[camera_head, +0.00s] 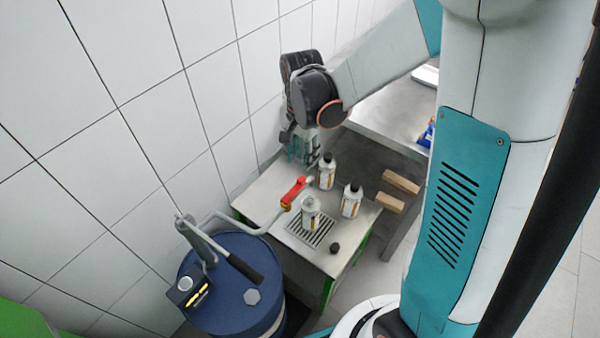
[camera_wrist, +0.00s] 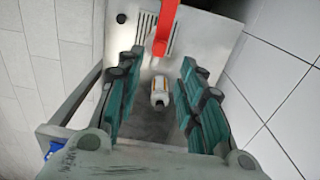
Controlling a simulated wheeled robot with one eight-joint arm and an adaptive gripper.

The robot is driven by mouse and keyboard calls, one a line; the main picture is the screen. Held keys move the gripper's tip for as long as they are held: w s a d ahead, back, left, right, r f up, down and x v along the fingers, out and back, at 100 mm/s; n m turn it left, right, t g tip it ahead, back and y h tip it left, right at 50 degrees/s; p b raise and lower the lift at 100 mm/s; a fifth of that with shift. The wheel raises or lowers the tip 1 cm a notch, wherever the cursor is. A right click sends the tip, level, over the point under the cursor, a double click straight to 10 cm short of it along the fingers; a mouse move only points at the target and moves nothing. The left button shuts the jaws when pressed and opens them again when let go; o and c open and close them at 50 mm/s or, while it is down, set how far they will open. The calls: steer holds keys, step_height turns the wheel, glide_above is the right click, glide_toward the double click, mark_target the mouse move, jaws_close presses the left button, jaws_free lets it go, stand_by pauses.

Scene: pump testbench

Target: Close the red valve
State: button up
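The red valve handle (camera_head: 293,191) sits on the end of a pipe above the small metal-topped table. It also shows in the wrist view as a red lever (camera_wrist: 163,28) at top centre. My gripper (camera_head: 302,156) is behind the handle near the tiled wall, apart from it. In the wrist view my gripper (camera_wrist: 159,62) is open, its teal fingers wide apart. A white bottle (camera_wrist: 159,92) shows between the fingers in that view, and the lever lies beyond it. I cannot tell the bottle's depth relative to the fingers.
Bottles stand at the back (camera_head: 327,173), right (camera_head: 351,202) and on the drain grate (camera_head: 310,214). A black cap (camera_head: 336,248) lies in front. A blue drum (camera_head: 232,285) with a hand pump (camera_head: 240,262) stands left. The tiled wall (camera_head: 150,120) is close.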

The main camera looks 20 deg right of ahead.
mark_target(301, 178)
step_height(301, 178, down, 9)
steer(key=shift+r+b, duration=0.2)
steer(key=shift+b, duration=0.55)
steer(key=shift+c, duration=0.6)
jaws_close()
